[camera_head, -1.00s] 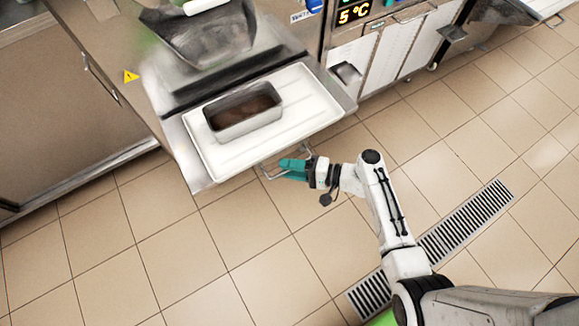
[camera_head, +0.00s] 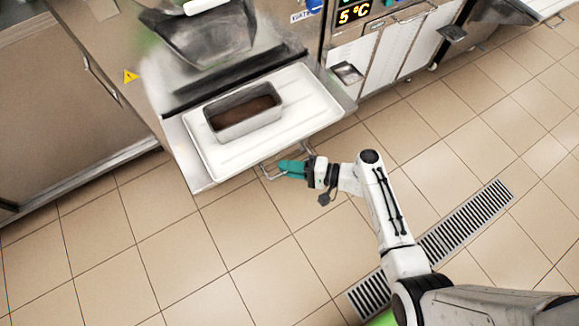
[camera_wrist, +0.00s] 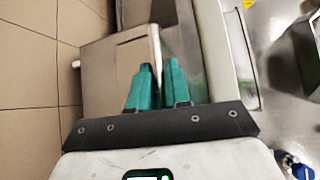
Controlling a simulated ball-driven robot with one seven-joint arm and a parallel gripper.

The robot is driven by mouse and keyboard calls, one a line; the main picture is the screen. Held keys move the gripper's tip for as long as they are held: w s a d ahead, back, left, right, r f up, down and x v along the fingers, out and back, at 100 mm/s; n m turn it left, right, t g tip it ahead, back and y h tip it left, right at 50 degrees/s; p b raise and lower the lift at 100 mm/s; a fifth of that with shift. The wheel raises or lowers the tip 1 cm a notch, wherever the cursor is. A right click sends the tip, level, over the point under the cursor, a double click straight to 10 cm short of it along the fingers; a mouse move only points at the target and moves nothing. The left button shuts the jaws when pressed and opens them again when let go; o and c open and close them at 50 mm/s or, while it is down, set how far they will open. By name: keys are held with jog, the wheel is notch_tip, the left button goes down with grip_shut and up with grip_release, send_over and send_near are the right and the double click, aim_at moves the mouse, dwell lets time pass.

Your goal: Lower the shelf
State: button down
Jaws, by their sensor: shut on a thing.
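The shelf (camera_head: 175,135) is a metal ledge on the front of the freezer, with a white tray (camera_head: 215,170) on it. A thin metal handle (camera_head: 268,172) sticks out below the shelf's front edge. My gripper (camera_head: 285,168), with teal fingers, is at this handle and shut on it. In the wrist view my gripper's fingers (camera_wrist: 158,85) are close together beside the metal front.
A metal pan (camera_head: 243,112) with dark brown contents rests on the tray. A dispensing chute (camera_head: 205,35) hangs above. A panel showing 5 °C (camera_head: 354,12) is to the right. Tiled floor (camera_head: 250,265) is open in front, with a drain grate (camera_head: 465,220) at right.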

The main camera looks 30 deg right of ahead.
notch_tip(320, 180, down, 12)
jog(key=b, duration=1.1)
jog(key=shift+f+b, duration=0.2)
jog(key=shift+b, duration=0.1)
jog(key=shift+s+f, duration=0.1)
jog(key=c, duration=1.3)
grip_release()
jog(key=shift+o, duration=0.5)
jog(key=shift+d, duration=0.15)
